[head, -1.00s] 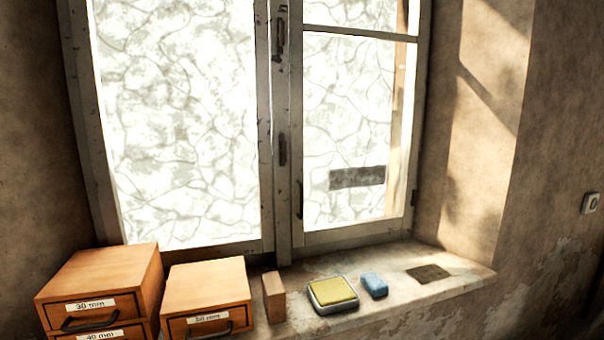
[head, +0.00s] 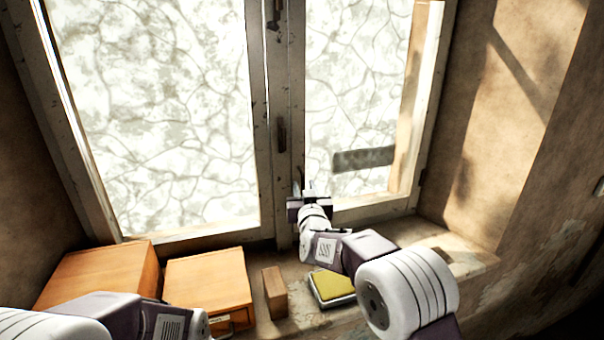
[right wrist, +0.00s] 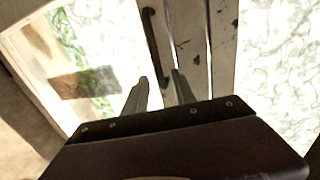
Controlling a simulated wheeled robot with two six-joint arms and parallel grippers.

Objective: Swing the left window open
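The left window (head: 155,110) is a large cracked-pattern pane in a worn frame, and it looks shut. The right window (head: 350,90) beside it also looks shut. A thin dark upright handle (right wrist: 154,45) is on the inner stile of the right window, the one with the dark patch. My right gripper (head: 304,187) is at this handle, low on the middle stiles. My left gripper is out of view.
Wooden drawer boxes (head: 208,280) stand at the sill's left, with my left arm in front. A small wooden block (head: 274,292) and a yellow-topped pad (head: 332,284) lie on the sill below my right arm. A dark latch (head: 281,134) is on the middle stile.

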